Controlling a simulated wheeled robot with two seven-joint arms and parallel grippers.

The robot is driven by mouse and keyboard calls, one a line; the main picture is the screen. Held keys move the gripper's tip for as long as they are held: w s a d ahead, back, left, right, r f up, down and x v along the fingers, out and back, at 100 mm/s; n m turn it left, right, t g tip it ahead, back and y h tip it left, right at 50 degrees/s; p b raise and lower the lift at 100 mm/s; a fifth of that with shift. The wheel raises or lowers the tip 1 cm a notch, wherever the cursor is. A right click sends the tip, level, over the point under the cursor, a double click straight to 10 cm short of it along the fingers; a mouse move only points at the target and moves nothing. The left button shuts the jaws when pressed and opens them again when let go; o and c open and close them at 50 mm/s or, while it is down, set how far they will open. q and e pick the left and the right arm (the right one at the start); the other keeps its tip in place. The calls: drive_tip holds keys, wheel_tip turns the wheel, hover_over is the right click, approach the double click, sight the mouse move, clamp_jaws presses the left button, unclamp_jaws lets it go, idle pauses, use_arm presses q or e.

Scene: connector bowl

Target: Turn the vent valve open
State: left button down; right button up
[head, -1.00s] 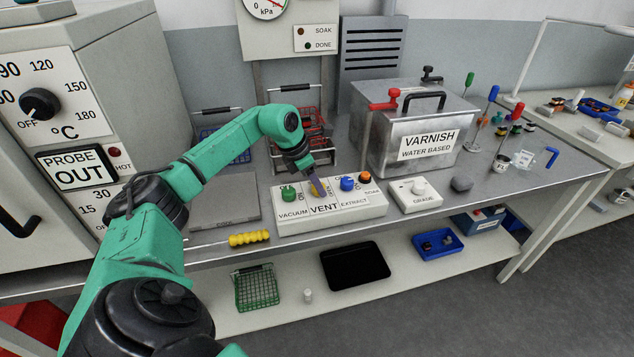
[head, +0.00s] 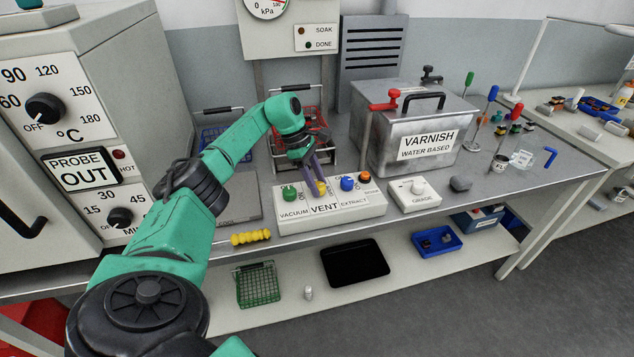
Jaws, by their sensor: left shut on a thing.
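The white control box (head: 350,210) sits on the bench with labels VACUUM, VENT and EXTRACT. The yellow vent valve knob (head: 321,188) is in its middle, above the VENT label. My left gripper (head: 319,187) reaches down from above and behind, and its fingers are shut on the yellow knob. The fingers hide part of the knob and its markings, so I cannot read its exact setting. The green vacuum knob (head: 290,194) is to its left and the blue extract knob (head: 347,183) is close on its right. My right gripper is not in view.
An orange button (head: 365,177) is at the box's right end. A GRADE box (head: 415,195) stands to the right, with the metal varnish tank (head: 418,125) behind. A yellow-handled tool (head: 251,238) lies at the bench's front edge.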

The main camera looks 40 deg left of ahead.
use_arm(q)
drive_tip(key=shift+r, duration=0.15)
idle(0.4)
drive_tip(key=shift+c, duration=1.9)
unclamp_jaws()
drive_tip(key=p+v, duration=0.1)
drive_tip(key=v, duration=1.3)
drive_tip(key=shift+a+r, duration=0.2)
drive_tip(key=shift+a, duration=0.05)
